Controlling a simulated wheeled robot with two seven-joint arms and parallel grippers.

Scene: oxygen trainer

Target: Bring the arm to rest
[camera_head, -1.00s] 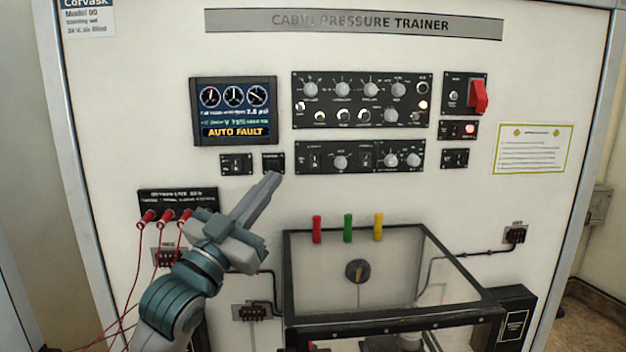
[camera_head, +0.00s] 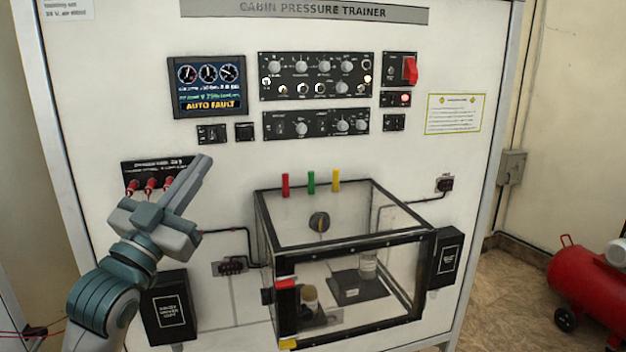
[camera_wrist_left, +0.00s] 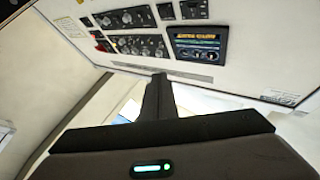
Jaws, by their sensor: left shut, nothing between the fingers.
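My left gripper (camera_head: 199,172) is in front of the left part of the trainer panel (camera_head: 225,190). Its fingers are shut with nothing between them and point up and to the right. It stands apart from the panel controls. In the left wrist view the shut fingers (camera_wrist_left: 159,88) show dark in the middle, with the panel and its display (camera_wrist_left: 199,46) beyond. My left arm hides part of the black plate with red plugs (camera_head: 150,184). My right gripper is in neither view.
A clear box (camera_head: 345,238) with a dark frame juts from the panel at lower right. The screen (camera_head: 208,87) reads AUTO FAULT. Knob panels (camera_head: 316,76) are at upper middle. A red compressor tank (camera_head: 592,285) stands on the floor at far right.

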